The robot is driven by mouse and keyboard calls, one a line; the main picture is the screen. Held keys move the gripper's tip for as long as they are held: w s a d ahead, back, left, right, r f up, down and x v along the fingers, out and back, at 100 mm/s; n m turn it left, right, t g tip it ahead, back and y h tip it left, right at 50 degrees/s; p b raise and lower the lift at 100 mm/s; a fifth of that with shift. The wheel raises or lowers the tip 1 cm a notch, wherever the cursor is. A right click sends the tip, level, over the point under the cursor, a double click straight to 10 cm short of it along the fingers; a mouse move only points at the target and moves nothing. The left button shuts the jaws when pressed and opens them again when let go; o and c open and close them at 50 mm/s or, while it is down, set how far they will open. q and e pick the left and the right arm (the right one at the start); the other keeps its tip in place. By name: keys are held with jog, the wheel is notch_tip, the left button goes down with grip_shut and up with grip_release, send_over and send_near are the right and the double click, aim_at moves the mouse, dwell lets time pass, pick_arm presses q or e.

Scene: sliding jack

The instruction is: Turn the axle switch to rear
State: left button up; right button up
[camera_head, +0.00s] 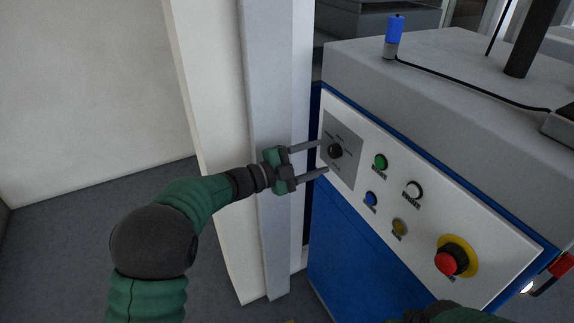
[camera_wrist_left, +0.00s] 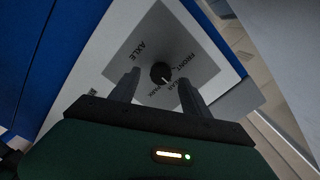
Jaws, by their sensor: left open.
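The axle switch is a small black knob (camera_head: 335,151) on a grey square plate (camera_head: 349,137) at the left end of a white control panel. The left wrist view shows the knob (camera_wrist_left: 161,73) near the top middle, with a light pointer mark, the word AXLE and other printed labels beside it. My left gripper (camera_head: 324,156) is open, with its two fingers pointing at the plate, one above and one below the knob. In the left wrist view its fingertips (camera_wrist_left: 158,78) lie on either side of the knob and look just short of it. Whether they touch the plate cannot be told.
The panel (camera_head: 421,225) also carries green (camera_head: 380,162), white (camera_head: 413,190), blue (camera_head: 371,199) and yellow (camera_head: 400,227) buttons and a red emergency stop (camera_head: 447,262). A pale grey post (camera_head: 270,90) stands just left of the cabinet, behind my left gripper. A blue-capped part (camera_head: 395,30) sits on top.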

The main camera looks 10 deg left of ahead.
pick_arm(q)
jog(key=p+v, duration=0.1)
jog(key=v, duration=1.2)
jog(key=shift+s+a, duration=0.25)
jog(key=shift+a, duration=0.1)
